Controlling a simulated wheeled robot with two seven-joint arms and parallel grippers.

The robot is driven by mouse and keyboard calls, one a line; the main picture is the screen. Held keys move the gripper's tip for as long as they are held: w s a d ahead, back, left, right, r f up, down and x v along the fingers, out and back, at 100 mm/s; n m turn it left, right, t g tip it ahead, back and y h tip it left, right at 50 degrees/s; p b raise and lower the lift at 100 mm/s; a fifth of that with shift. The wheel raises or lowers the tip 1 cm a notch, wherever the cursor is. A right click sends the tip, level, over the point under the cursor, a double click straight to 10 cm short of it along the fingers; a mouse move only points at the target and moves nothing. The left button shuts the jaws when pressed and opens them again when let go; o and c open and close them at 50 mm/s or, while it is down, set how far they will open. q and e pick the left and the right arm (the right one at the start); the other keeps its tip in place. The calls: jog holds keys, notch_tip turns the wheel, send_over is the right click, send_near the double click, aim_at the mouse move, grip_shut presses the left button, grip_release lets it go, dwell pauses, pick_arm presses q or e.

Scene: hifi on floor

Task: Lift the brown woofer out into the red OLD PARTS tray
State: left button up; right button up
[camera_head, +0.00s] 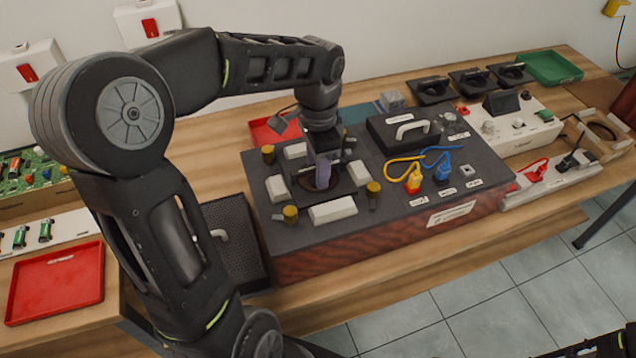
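The wrist and fingers hide much of the woofer, and the finger gap is not clear. A red tray (58,284) lies empty at the front left; its label is too small to read. Another red tray (272,132) lies behind the cabinet, partly hidden.
Pale blocks and yellow-knobbed clamps (290,213) surround the opening. A black handled lid (404,130) and yellow and blue cables (412,161) lie to the right on the cabinet. A dark grille panel (232,240) lies left of the cabinet. A green tray (554,68) is far right.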

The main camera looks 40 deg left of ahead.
pick_arm(q)
jog(key=shift+f, duration=0.25)
dwell(0.3)
jog(key=shift+c, duration=0.6)
grip_shut()
